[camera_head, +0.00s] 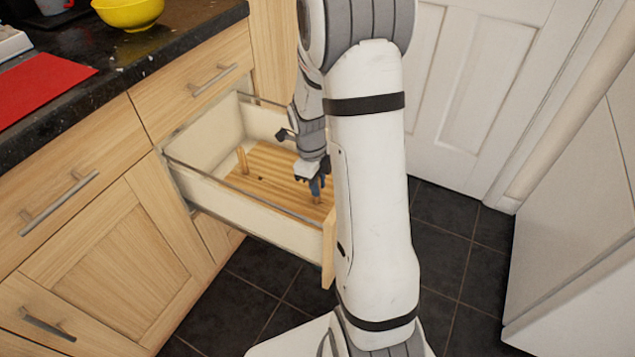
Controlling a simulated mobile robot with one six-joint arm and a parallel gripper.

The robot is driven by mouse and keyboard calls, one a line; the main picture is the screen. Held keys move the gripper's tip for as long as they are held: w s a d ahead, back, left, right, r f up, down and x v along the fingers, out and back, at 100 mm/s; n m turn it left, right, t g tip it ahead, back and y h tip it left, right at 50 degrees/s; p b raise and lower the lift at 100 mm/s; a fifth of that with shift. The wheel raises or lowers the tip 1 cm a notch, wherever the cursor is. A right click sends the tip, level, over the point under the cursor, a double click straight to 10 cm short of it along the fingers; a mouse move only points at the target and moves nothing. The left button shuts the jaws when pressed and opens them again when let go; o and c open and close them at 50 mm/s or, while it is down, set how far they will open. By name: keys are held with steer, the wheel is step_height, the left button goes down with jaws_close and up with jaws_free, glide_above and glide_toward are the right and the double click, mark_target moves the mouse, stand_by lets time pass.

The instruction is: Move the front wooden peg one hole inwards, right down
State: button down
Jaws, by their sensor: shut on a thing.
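An open drawer (250,218) holds a wooden peg board (272,165) with a few small dark holes. One wooden peg (242,160) stands upright near the board's back left. My gripper (316,188) points down into the drawer near its front end. It is shut on the front wooden peg (316,200), whose lower part shows just below the fingers. I cannot tell whether this peg's foot is in a hole or just above the board. My arm hides the right part of the drawer.
The drawer's near side wall, metal side rails and front panel (329,246) surround the board. A dark worktop (120,58) to the left bears a yellow bowl (128,12), a red mat (40,88) and a mug (54,5). A white door (470,80) stands behind.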

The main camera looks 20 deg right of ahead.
steer(key=c, duration=1.2)
jaws_free()
steer(key=shift+f, duration=0.1)
steer(key=shift+c, duration=0.2)
steer(key=shift+w+a+r+p, duration=0.15)
steer(key=shift+r+p, duration=0.3)
steer(key=shift+r, duration=0.85)
steer(key=shift+w+a+r+p, duration=0.1)
steer(key=shift+r+p, duration=0.3)
steer(key=shift+r, duration=0.9)
steer(key=shift+w+a+r+p, duration=0.15)
steer(key=shift+r+p, duration=0.3)
steer(key=shift+r, duration=0.85)
steer(key=shift+d, duration=0.1)
